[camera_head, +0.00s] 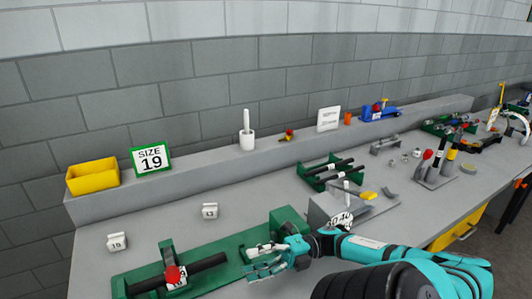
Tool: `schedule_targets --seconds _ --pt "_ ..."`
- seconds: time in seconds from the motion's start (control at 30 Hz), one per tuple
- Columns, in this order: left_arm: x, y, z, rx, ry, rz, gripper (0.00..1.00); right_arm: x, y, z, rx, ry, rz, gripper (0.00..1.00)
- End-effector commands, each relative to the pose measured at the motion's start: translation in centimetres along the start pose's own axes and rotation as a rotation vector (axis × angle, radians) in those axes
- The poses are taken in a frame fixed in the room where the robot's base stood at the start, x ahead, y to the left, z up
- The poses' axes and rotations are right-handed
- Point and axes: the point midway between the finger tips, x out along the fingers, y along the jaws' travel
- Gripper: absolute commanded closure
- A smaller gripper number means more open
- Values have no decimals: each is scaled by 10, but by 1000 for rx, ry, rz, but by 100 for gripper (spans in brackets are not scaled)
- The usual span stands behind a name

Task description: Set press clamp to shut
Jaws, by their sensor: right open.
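A long green press bed (222,257) lies at the front left of the bench. On its left part sits a black bar (205,263) with a green upright clamp piece (166,252) over it. A red ball knob (173,273) and a small white label are at the front of this clamp. I cannot tell whether the clamp is shut. A green block (284,219) stands at the bed's right end. My right gripper (254,262) is open and empty, over the bed's right part, to the right of the bar and apart from the knob. My left gripper is not in view.
Small white blocks marked 19 (117,243) and 13 (210,211) stand behind the bed. A yellow bin (93,176) and a SIZE 19 sign (151,158) sit on the back ledge. A grey block marked 40 (322,208) stands close behind my right arm.

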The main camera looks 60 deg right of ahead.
Motion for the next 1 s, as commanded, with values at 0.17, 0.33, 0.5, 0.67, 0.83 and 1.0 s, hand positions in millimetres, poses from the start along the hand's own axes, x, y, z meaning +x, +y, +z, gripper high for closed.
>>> schedule_targets --seconds 0.17,0.33,0.5,0.67,0.83,1.0 --pt "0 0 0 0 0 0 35 -13 0 0 1 -2 -1 47" --pt "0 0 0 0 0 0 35 -23 0 -1 1 -2 -1 47" --pt "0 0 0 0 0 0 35 -25 0 -2 1 -1 0 47" --pt "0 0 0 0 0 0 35 -25 0 -2 1 -1 0 47" --pt "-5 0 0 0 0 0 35 -24 2 -2 0 -1 0 47" --pt "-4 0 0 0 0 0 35 -24 0 -2 0 0 0 54"
